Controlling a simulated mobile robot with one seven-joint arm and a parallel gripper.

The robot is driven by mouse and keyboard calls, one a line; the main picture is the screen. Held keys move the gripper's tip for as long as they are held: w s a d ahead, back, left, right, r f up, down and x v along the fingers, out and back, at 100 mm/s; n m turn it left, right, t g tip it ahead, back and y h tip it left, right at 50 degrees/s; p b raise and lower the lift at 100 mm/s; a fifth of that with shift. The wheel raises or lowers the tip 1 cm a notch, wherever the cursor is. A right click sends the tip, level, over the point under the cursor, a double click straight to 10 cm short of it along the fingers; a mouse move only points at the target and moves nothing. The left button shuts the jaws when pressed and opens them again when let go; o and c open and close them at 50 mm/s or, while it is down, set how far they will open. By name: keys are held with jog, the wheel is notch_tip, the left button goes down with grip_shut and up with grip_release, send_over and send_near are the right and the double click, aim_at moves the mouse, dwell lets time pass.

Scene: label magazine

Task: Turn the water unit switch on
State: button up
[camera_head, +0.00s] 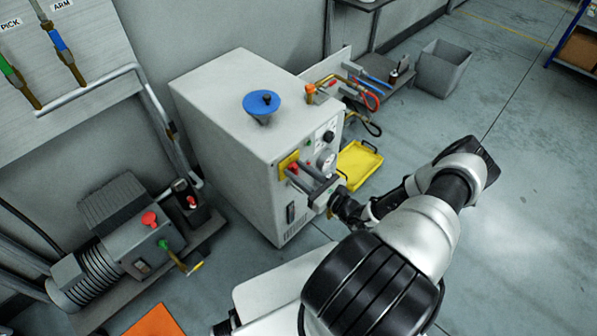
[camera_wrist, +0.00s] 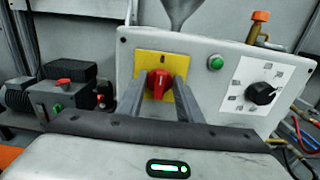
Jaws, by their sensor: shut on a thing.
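The water unit is a grey cabinet (camera_head: 235,130) with a blue-capped funnel (camera_head: 262,103) on top. Its switch is a red rotary knob on a yellow plate; the knob (camera_wrist: 158,84) is in the middle of the wrist view and the plate (camera_wrist: 151,58) shows around it. In the head view the yellow plate (camera_head: 287,163) is partly covered by my gripper. My gripper (camera_wrist: 160,85) reaches to the panel with one finger on each side of the red knob, shut on it. The knob's lower part is hidden, and its exact angle is hard to tell.
Right of the switch are a green button (camera_wrist: 215,62) and a black dial (camera_wrist: 262,93) on a white plate. A pump with a red knob (camera_head: 150,219) stands at the left. A yellow tray (camera_head: 357,166) lies on the floor behind my wrist. Open floor lies to the right.

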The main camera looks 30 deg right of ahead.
jog(key=m+b, duration=0.1)
jog(key=m, duration=0.3)
jog(key=shift+d+f+m, duration=0.1)
jog(key=shift+m, duration=0.2)
jog(key=m+b, duration=0.1)
jog(key=m, duration=0.3)
jog(key=shift+m+b, duration=0.3)
jog(key=m+b, duration=0.1)
jog(key=m, duration=0.3)
jog(key=shift+d+f, duration=0.1)
jog(key=shift+m+b, duration=0.3)
jog(key=shift+m, duration=1.9)
jog(key=o, duration=1)
jog(key=p+v, duration=0.1)
jog(key=v, duration=1.6)
jog(key=shift+s+d, duration=0.1)
jog(key=shift+s, duration=0.05)
